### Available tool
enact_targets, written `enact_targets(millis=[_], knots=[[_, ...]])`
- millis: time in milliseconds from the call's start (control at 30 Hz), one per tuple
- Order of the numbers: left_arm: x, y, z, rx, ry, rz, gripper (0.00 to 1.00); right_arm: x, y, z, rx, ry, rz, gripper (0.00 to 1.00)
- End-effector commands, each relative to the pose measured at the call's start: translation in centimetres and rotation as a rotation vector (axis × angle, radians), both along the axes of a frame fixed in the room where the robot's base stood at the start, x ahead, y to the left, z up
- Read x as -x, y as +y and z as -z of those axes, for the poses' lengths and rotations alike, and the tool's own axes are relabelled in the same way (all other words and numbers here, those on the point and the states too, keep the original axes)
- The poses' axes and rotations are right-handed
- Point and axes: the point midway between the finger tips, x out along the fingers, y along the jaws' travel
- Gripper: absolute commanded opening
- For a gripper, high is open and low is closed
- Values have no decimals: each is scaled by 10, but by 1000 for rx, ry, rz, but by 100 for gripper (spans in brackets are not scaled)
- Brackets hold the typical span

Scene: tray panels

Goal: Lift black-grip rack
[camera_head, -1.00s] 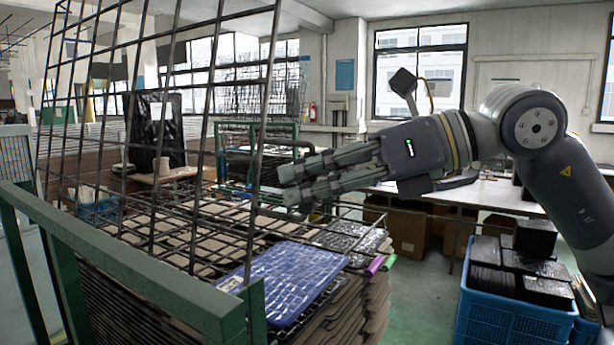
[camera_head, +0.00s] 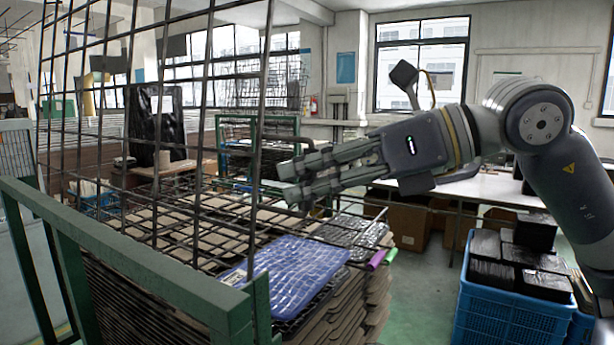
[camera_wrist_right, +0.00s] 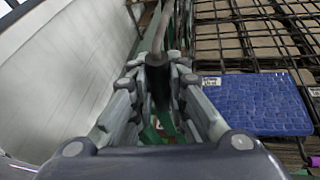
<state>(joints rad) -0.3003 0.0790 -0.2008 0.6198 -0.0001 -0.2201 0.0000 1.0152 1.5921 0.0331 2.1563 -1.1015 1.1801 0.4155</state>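The upright wire rack (camera_head: 205,100) of dark rods rises at the left of the head view, in front of the stacked trays. My right gripper (camera_head: 288,182) reaches in from the right, its fingertips beside the rack's right edge. In the right wrist view a black grip (camera_wrist_right: 158,88) on a grey rod lies between the fingers of my right gripper (camera_wrist_right: 157,72). The fingers close in on it from both sides and look shut on it. In the head view the fingers mostly hide the grip. My left gripper is not in view.
A green metal frame (camera_head: 130,258) stands close in front at left. A blue tray (camera_head: 292,268) lies on the stacked brown trays (camera_head: 345,305). A blue crate (camera_head: 500,318) with black pieces stands on the floor at right. Green floor (camera_head: 415,305) lies clear between stack and crate.

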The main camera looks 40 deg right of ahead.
Motion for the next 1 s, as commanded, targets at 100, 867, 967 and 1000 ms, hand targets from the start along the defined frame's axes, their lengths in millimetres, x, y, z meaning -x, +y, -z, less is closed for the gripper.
enact_targets(millis=[100,867,967,1000], knots=[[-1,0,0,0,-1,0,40,0,0,1,0,4,1,36],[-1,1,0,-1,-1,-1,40,15,-8,-7,0,-3,-8,36],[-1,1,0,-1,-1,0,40,19,-13,-9,-5,-3,-4,36],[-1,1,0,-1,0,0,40,24,-18,-11,-3,0,4,36]])
